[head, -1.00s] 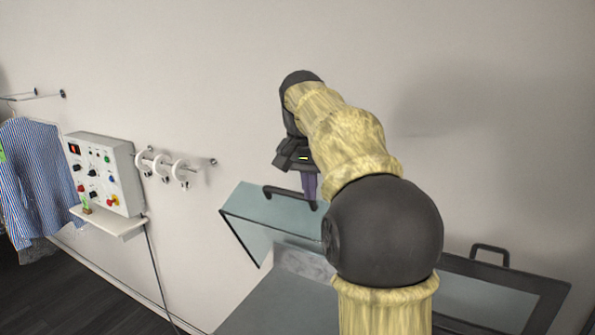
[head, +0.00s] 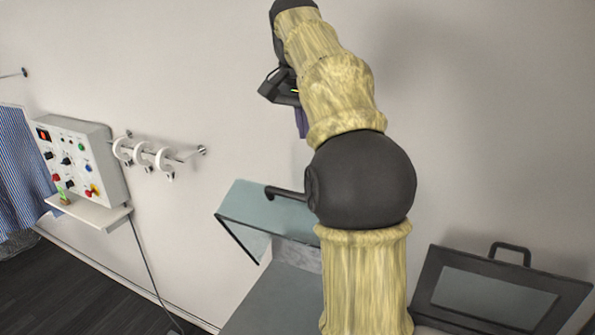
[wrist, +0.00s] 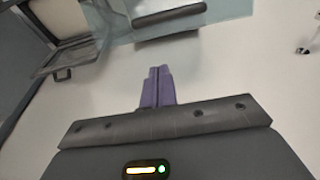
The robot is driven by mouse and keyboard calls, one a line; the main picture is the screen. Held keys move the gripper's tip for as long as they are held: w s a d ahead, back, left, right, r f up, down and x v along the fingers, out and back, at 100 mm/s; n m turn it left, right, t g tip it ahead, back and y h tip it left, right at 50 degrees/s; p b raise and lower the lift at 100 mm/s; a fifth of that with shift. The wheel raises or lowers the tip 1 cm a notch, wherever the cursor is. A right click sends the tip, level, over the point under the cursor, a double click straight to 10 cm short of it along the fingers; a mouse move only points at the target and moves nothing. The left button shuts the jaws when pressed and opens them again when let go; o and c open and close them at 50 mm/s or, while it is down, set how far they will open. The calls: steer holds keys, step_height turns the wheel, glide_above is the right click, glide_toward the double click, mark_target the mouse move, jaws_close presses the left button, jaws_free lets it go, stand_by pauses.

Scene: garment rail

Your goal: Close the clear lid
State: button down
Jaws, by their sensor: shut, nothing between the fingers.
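The clear lid (head: 262,212) is a bluish see-through panel with a dark edge. It stands raised and tilted open over a grey box (head: 275,298) at lower centre in the head view. Its black bar handle (head: 284,193) is on its upper face, partly hidden by my arm. In the wrist view the lid (wrist: 118,22) and its dark handle (wrist: 168,18) are at the top. My gripper (head: 301,122) is above the handle, apart from it. Its purple fingers (wrist: 157,86) are shut and empty in the wrist view.
A second, dark-framed lid (head: 431,280) with a pane and handle stands tilted at the lower right. A control box (head: 83,160) on a shelf, white hooks (head: 142,153) and a striped shirt (head: 15,170) are at left. Bare wall lies behind my gripper.

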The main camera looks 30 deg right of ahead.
steer(key=shift+s+a+f+p+x, duration=0.1)
steer(key=shift+s+a+p+x, duration=0.2)
steer(key=shift+x, duration=1.65)
steer(key=shift+s+a+f+p+x, duration=0.1)
steer(key=shift+s+a+p+x, duration=0.2)
steer(key=shift+x, duration=1.6)
steer(key=shift+s+a+f+p+x, duration=0.1)
steer(key=shift+s+a+p+x, duration=0.15)
steer(key=shift+x, duration=1.7)
steer(key=shift+a+f, duration=0.1)
steer(key=shift+f, duration=0.4)
steer(key=shift+f, duration=0.1)
